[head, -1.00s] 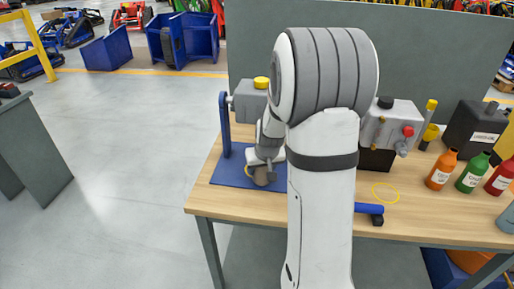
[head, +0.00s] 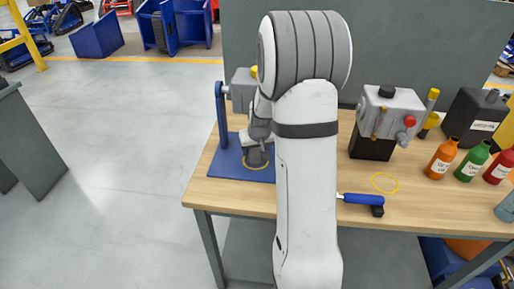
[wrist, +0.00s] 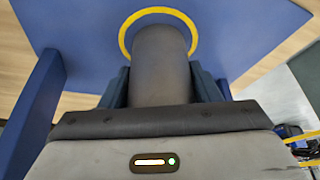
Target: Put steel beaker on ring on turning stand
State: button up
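The turning stand (head: 219,120) is blue, with an upright post and a flat blue plate, at the left of the table in the head view. A yellow ring (head: 257,167) lies on its plate; it also shows in the wrist view (wrist: 123,38). The dark grey steel beaker (wrist: 160,70) is between the fingers of my gripper (wrist: 160,88), which look shut on its sides. Its far end lies within the ring's outline; I cannot tell whether it touches the plate. In the head view the beaker (head: 257,155) is partly hidden by my gripper (head: 257,146).
Another yellow ring (head: 385,183) lies on the bare table (head: 350,215), near a blue-handled tool (head: 362,199). A grey machine box (head: 388,115) stands behind it. Orange (head: 441,160), green (head: 472,166) and red bottles (head: 498,168) stand at right. A grey panel (head: 420,55) rises behind.

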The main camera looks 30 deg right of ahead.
jog(key=o, duration=0.3)
jog(key=shift+o, duration=0.2)
jog(key=shift+r, duration=0.2)
jog(key=d+v, duration=0.1)
jog(key=v, duration=1)
jog(key=s+a+r+n+g, duration=0.1)
jog(key=s+a, duration=0.7)
jog(key=s, duration=0.3)
jog(key=s+a+r+n+g, duration=0.1)
jog(key=s+a+r, duration=0.1)
jog(key=s+a, duration=0.6)
jog(key=s, duration=0.3)
jog(key=shift+y, duration=0.4)
jog(key=shift+r, duration=0.1)
